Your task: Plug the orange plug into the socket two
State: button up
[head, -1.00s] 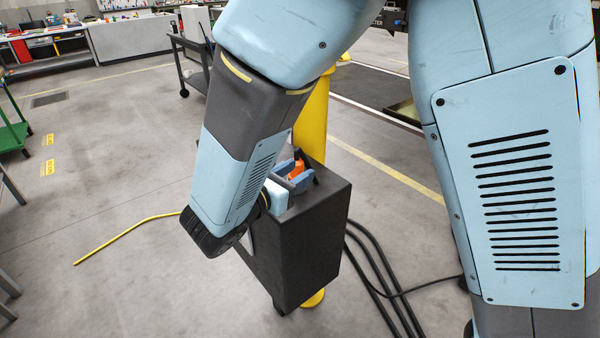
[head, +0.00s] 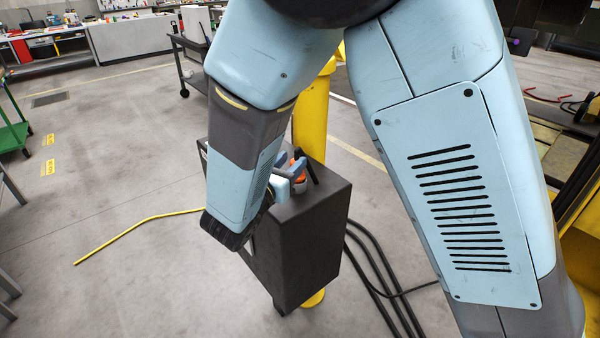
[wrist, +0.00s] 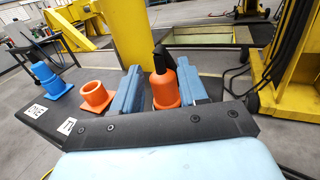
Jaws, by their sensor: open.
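The orange plug (wrist: 164,88) with a black top stands upright between the two blue fingers of my gripper (wrist: 158,70) in the wrist view. My gripper is open around it; the plug's lower end is hidden. An empty orange socket ring (wrist: 96,96) is left of my fingers, behind a partly hidden label (wrist: 67,125) that seems to start with T. In the head view my gripper (head: 290,174) is low over the black cabinet (head: 312,240), and only a little of the orange plug (head: 299,181) shows.
A blue plug or socket (wrist: 47,78) stands on the cabinet top at the far left, by the label ONE (wrist: 38,110). A yellow post (head: 312,110) rises behind the cabinet. Black cables (head: 375,275) run over the floor at its right. A yellow cable (head: 120,235) lies left.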

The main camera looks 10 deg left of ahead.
aim_at(296, 157)
jog(key=shift+x, duration=2.75)
jog(key=shift+c, duration=0.3)
jog(key=shift+s, duration=0.1)
jog(key=c, duration=0.7)
